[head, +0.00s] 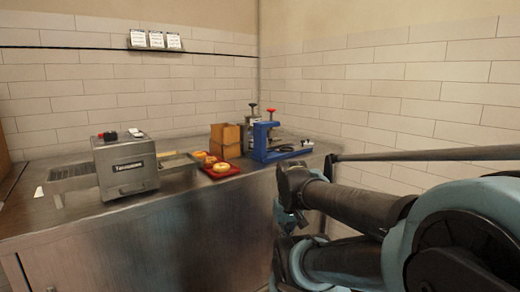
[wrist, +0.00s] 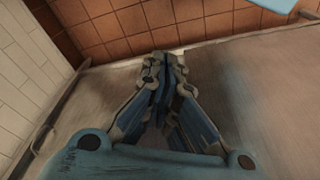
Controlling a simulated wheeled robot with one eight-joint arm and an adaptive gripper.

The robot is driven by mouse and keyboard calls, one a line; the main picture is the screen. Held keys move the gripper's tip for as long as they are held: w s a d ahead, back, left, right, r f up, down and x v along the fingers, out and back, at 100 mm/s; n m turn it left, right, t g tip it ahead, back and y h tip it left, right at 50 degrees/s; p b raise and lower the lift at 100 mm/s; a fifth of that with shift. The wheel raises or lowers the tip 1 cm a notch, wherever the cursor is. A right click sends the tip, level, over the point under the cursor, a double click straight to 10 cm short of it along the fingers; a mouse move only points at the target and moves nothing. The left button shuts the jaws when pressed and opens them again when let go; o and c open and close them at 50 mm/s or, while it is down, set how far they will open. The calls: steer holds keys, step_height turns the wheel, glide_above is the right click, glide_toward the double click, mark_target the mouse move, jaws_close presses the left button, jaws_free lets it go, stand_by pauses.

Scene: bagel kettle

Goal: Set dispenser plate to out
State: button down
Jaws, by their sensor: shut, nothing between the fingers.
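A blue stand device (head: 272,141) with a red-topped knob, which looks like the dispenser, stands near the right end of the steel counter (head: 150,225). A flat light-and-dark part (head: 305,143) shows at its right side; I cannot tell for sure whether this is the plate or how far it is set. In the wrist view my gripper (wrist: 165,65) is shut, its blue fingers together with nothing between them. In the head view my arm is at the right, in front of the counter's right end, apart from the blue device. The blue device is not recognisable in the wrist view.
A grey toaster-like machine (head: 126,165) stands at the left of the counter. A red tray (head: 232,173) with bagels, a brown box (head: 225,137) and a second metal unit (head: 253,120) are near the blue device. Brick walls (head: 400,85) close the back and right.

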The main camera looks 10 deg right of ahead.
steer(key=c, duration=2.2)
jaws_free()
steer(key=o, duration=0.7)
step_height(320, 180, up, 2)
steer(key=shift+d+r, duration=0.1)
steer(key=shift+r, duration=0.15)
steer(key=w+d+r+g+h, duration=0.1)
steer(key=w+d+r, duration=0.3)
steer(key=w+r, duration=1.2)
steer(key=w+d+r, duration=0.3)
steer(key=w+r, duration=1.1)
steer(key=r, duration=0.4)
steer(key=w+d+r, duration=0.2)
steer(key=w+r, duration=0.2)
steer(key=w, duration=1)
steer(key=w+a+f+n+g+y, duration=0.1)
steer(key=w+a+f, duration=0.1)
steer(key=w, duration=0.6)
steer(key=w+a+f, duration=0.1)
steer(key=w+f, duration=0.1)
steer(key=w, duration=0.5)
steer(key=f, duration=1.7)
steer(key=shift+w+a+f, duration=0.15)
steer(key=shift+a+f, duration=0.05)
steer(key=shift+f, duration=0.05)
